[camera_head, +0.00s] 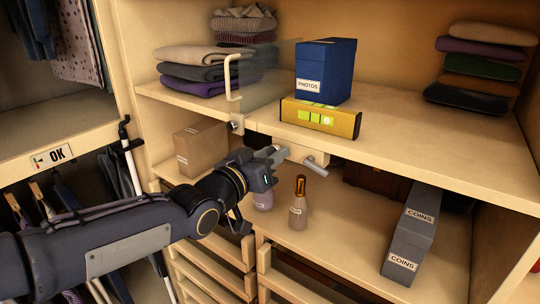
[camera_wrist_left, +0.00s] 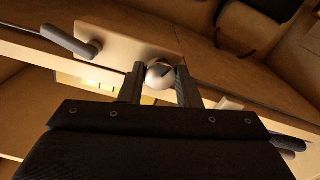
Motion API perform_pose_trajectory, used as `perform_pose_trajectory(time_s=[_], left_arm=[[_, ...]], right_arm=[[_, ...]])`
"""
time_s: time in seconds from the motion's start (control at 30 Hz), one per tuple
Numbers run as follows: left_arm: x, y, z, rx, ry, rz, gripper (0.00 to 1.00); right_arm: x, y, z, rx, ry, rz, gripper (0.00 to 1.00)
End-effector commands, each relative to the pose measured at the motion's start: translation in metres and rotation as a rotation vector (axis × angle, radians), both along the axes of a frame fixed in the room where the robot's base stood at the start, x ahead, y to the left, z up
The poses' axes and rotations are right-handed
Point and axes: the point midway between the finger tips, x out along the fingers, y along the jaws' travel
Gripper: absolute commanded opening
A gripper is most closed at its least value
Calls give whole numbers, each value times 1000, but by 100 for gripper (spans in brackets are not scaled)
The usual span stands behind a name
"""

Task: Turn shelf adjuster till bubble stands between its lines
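A yellow spirit level (camera_head: 345,123) sits on the front edge of the upper shelf. Its green window has dark dividing lines, and a pale round spot, seemingly the bubble, shows towards the right end. My left gripper (camera_head: 274,153) reaches the plate under the shelf's front edge. In the left wrist view, a round metal adjuster knob (camera_wrist_left: 160,73) sits between the two fingers, which appear to touch it on both sides. In the head view the knob is mostly hidden by the gripper. The level's green window (camera_wrist_left: 92,83) also shows in the wrist view. My right gripper is out of view.
A metal lever (camera_head: 316,167) sticks out right of my gripper. A blue PHOTOS box (camera_head: 325,70) stands behind the level. A clear panel with a handle (camera_head: 232,78) is at left.

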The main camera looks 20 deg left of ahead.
Motion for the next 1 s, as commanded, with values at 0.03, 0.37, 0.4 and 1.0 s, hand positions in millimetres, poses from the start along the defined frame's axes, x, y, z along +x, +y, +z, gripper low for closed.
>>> perform_pose_trajectory(time_s=[0.03, 0.37, 0.4, 1.0], left_arm=[[0, 0, 0, 0, 0, 0, 9], [0, 0, -8, 172, -67, 0, 7], [0, 0, -8, 215, -81, 0, 7], [0, 0, -1, 429, -152, -1, 37]], right_arm=[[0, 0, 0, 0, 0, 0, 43], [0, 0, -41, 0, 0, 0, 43], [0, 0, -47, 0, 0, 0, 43], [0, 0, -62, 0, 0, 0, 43]])
